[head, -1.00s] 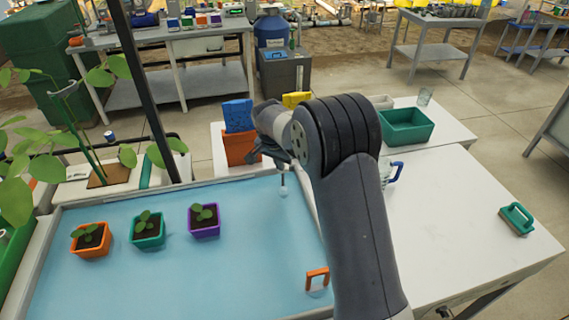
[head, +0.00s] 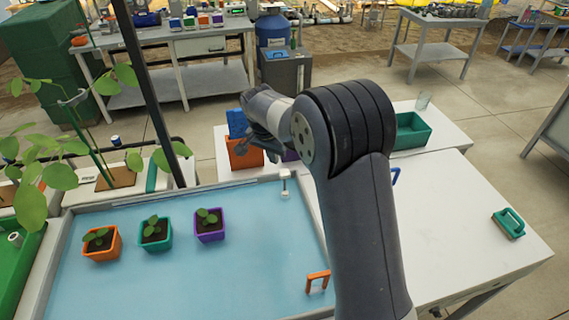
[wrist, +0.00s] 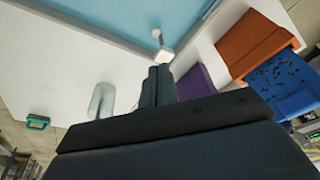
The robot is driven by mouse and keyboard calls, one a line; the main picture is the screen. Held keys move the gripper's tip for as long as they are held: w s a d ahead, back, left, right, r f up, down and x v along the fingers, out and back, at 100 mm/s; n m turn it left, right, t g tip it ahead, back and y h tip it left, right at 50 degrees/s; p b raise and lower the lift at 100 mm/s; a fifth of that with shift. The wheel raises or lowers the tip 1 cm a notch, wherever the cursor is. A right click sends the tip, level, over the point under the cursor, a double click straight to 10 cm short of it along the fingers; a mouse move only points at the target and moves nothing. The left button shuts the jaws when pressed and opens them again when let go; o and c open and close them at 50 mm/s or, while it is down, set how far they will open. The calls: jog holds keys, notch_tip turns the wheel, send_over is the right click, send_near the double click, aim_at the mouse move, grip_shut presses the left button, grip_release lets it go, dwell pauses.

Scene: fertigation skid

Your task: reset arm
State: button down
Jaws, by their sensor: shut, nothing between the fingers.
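My gripper (wrist: 158,86) shows in the wrist view with its two dark fingers together and nothing between them. In the head view my arm rises through the middle and bends left at the top. In the wrist view the orange container (wrist: 252,42) and the blue item (wrist: 285,85) lie to the right of the fingers, with a purple container (wrist: 195,82) closer in.
The blue tray (head: 200,262) holds orange, teal and purple pots (head: 209,225) with seedlings. An orange handle (head: 318,281) stands at its right. The right table is mostly clear.

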jog(key=shift+r, duration=0.35)
jog(key=shift+f, duration=0.1)
jog(key=b+x, duration=0.5)
jog(key=x, duration=0.6)
jog(key=shift+s+d+f+b, duration=0.1)
jog(key=shift+d+f+b, duration=0.05)
jog(key=shift+b, duration=0.3)
